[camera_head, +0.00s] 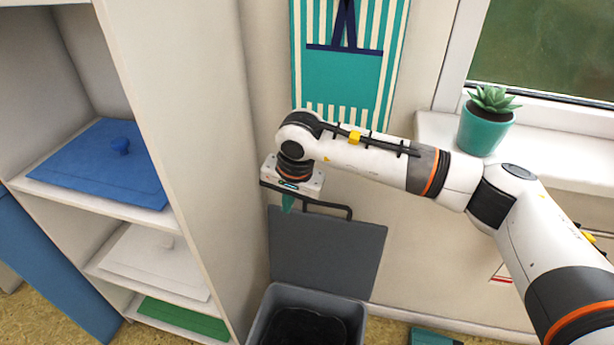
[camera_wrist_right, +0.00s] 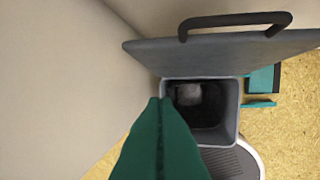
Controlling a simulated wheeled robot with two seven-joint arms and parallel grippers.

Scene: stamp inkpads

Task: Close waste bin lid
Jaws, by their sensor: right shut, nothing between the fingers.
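The grey waste bin (camera_head: 362,323) stands on the floor at the bottom of the head view, beside the shelf unit. Its lid (camera_head: 328,258) is open and stands up behind the bin opening, with a black bar handle (camera_head: 340,207) at its top edge. The wrist view shows the lid (camera_wrist_right: 210,52), the handle (camera_wrist_right: 235,20) and the bin's open, dark inside (camera_wrist_right: 205,105). My right gripper (camera_head: 287,204) points down near the lid's upper left corner. Its green fingers (camera_wrist_right: 160,104) are shut and empty; I cannot tell whether they touch the lid. My left gripper is out of view.
A white shelf unit (camera_head: 185,120) with blue, white and green panels stands close on the left. A potted succulent (camera_head: 485,130) sits on the windowsill at right. A striped teal hanging (camera_head: 345,75) is on the wall. A teal object (camera_head: 432,337) lies on the floor right of the bin.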

